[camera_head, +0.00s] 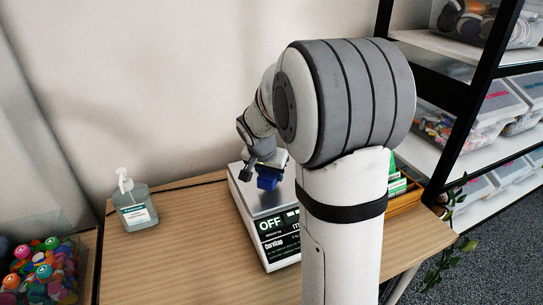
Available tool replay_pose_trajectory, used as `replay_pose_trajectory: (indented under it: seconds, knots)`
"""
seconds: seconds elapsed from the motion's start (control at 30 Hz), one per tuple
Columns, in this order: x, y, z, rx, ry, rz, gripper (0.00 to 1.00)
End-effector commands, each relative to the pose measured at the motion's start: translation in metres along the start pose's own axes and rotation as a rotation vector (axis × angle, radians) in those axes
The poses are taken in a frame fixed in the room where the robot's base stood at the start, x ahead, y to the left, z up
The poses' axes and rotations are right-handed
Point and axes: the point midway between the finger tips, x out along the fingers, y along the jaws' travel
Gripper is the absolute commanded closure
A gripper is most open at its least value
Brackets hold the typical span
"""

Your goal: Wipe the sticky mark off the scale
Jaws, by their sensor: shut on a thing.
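The scale (274,227) stands on the wooden table, with a flat metal plate on top and a dark front panel that reads OFF. No sticky mark shows on the visible part of the plate. My arm hides the right part of the scale.
A pump bottle (135,204) stands on the table (160,262) to the left. A bin of colourful caps (43,270) is at the lower left. Green boxes (397,180) in a wooden tray sit behind my arm. A shelf (470,160) with clear tubs stands at right.

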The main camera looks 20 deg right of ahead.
Motion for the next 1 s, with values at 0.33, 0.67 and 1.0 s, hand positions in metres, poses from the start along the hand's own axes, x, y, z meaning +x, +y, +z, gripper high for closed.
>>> replay_pose_trajectory:
  seconds: [0.33,0.67,1.0]
  knots:
    - [-0.033,0.001,-0.015,0.004,0.002,-0.001,0.75]
    - [-0.05,0.002,-0.022,0.004,0.001,0.001,0.75]
    - [-0.049,0.002,-0.022,0.005,0.001,0.001,0.75]
